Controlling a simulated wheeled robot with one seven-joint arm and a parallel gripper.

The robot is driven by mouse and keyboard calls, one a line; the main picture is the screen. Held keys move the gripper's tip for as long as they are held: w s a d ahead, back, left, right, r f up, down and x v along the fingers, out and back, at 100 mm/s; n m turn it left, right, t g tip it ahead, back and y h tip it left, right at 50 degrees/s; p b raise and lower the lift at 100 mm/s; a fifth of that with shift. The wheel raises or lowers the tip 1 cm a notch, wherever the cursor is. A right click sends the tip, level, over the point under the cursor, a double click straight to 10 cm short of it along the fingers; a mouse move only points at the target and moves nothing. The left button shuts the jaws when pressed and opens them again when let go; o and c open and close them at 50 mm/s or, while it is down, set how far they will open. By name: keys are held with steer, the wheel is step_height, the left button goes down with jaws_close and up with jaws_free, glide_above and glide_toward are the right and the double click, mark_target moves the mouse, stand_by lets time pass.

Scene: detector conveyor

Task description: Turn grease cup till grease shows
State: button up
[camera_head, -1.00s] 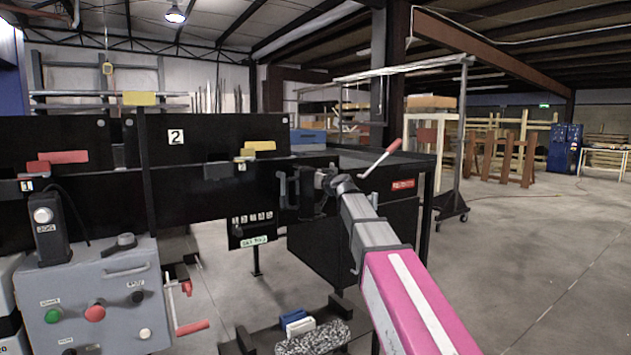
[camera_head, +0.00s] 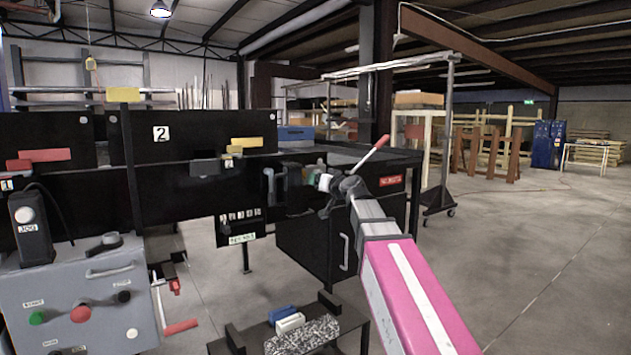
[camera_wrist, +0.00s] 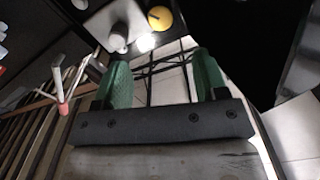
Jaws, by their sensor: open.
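My gripper (camera_head: 331,193) is at the end of my pink and grey arm, in front of the black machine by its right corner. In the wrist view its two green fingers (camera_wrist: 162,75) are apart with nothing held between them. Beyond the left fingertip is a small pale cylinder (camera_wrist: 117,42) by a grey plate (camera_wrist: 93,18). A yellow round part (camera_wrist: 159,18) lies farther up, past a bright spot. I cannot tell surely which is the grease cup, and no grease can be made out. A small whitish part (camera_head: 325,182) shows by my gripper in the head view.
A red-handled lever (camera_head: 375,155) rises just right of my gripper; it also shows in the wrist view (camera_wrist: 59,90). A grey control box (camera_head: 70,290) stands front left. A low dark bench (camera_head: 245,340) holds small blocks. Open floor lies to the right.

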steer(key=x, duration=1.1)
steer(key=shift+w, duration=0.15)
steer(key=shift+a+r, duration=0.1)
steer(key=shift+r, duration=0.05)
steer(key=c, duration=0.9)
